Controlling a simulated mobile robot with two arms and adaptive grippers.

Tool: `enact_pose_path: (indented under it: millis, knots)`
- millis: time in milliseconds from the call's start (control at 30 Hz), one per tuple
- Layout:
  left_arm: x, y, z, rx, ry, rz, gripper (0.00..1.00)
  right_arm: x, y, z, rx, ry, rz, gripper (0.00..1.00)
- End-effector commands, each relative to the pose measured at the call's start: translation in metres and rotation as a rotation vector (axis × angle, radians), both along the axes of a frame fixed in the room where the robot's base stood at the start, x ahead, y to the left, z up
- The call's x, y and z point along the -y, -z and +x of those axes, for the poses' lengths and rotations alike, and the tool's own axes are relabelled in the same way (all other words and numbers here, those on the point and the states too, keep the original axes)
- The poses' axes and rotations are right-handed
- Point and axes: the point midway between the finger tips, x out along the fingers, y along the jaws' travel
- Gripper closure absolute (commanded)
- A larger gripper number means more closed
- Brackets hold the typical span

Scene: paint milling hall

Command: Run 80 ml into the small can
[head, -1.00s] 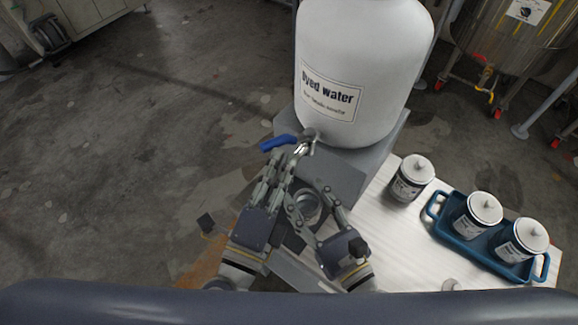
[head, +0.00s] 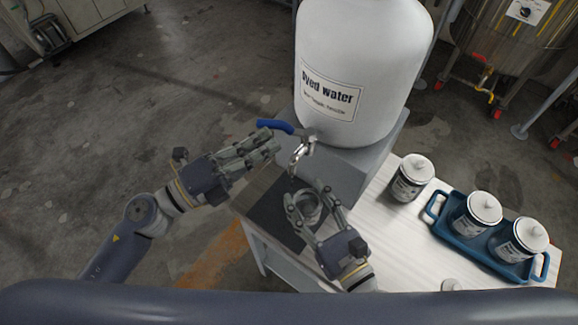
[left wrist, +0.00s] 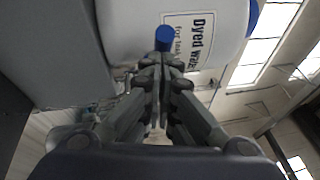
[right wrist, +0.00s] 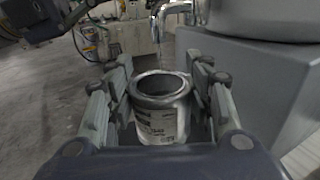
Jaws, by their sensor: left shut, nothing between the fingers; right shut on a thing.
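The white dyed water container (head: 365,65) stands on a grey block, with a metal tap (head: 301,152) at its lower front. The tap's blue lever (head: 274,126) points left in the head view. The small can (head: 308,206) is open-topped and stands below and slightly right of the spout; it also shows in the right wrist view (right wrist: 160,95). My right gripper (head: 312,202) is shut around the can. My left gripper (head: 272,148) is shut and empty, just below the lever; the lever's end shows beyond its fingers in the left wrist view (left wrist: 164,38). Whether they touch is unclear.
A lidded can (head: 411,178) stands on the white table (head: 385,235). A blue tray (head: 436,209) at the right holds two more lidded cans. A dark mat (head: 272,214) lies under the small can. Open floor is at the left.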

Motion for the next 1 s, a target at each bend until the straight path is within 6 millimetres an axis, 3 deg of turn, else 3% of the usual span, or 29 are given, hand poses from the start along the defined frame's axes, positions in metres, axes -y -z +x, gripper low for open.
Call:
enact_pose_path:
  millis: [433,1000]
  knots:
    - [-0.007,-0.002,0.034,0.004,0.339,0.000,1.00,0.000,-0.001,0.000,0.001,0.000,0.001,0.76]
    - [-0.006,-0.001,0.046,0.001,0.359,-0.002,1.00,0.000,-0.001,0.000,0.001,0.000,0.001,0.76]
